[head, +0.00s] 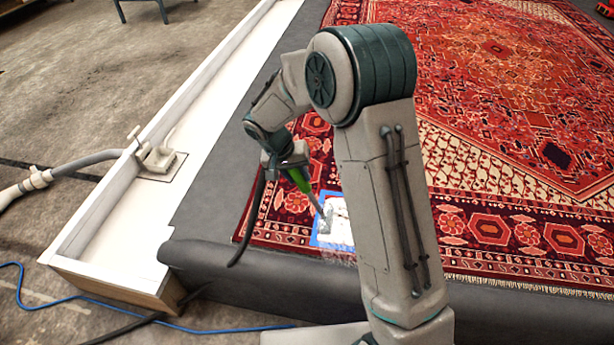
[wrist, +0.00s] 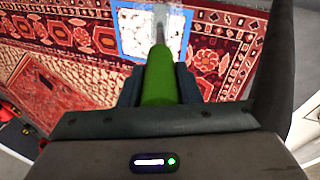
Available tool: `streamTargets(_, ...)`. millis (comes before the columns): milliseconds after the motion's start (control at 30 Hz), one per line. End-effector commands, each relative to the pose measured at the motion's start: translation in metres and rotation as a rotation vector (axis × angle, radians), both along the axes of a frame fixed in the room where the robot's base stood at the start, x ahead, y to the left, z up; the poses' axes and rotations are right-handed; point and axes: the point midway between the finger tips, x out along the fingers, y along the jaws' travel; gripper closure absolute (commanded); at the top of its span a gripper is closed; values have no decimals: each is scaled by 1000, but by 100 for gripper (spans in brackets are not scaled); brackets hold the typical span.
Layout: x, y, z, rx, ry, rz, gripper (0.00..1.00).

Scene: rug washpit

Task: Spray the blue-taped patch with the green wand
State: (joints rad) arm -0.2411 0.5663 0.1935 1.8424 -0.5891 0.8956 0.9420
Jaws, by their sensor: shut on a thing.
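The green wand (head: 301,182) is held in my gripper (head: 295,170), which is shut on it. The wand points down and right, and its thin grey tip (head: 321,213) is over the blue-taped patch (head: 315,238). The patch is a whitish area inside a blue tape border on the red rug. My arm hides its right part in the head view. In the wrist view the wand (wrist: 159,80) lies between the two fingers, with its tip over the patch (wrist: 133,35). The whitish area has grey marks near the tip.
The patterned red rug (head: 480,120) lies on a dark grey surface with a rounded front edge (head: 250,275). A white trough (head: 115,235) with a drain fitting and hose (head: 85,161) runs along the left. A blue hose (head: 120,318) lies on the floor. A dark hose hangs near my gripper.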

Motion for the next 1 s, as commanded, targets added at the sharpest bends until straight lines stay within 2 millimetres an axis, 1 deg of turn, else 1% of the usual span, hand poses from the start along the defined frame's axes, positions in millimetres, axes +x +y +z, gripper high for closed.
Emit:
streamTargets(267,5,17,1,1,-2,1,92)
streamTargets(700,32,8,1,0,-2,0,92)
streamTargets(1000,67,-2,1,1,-2,-1,92)
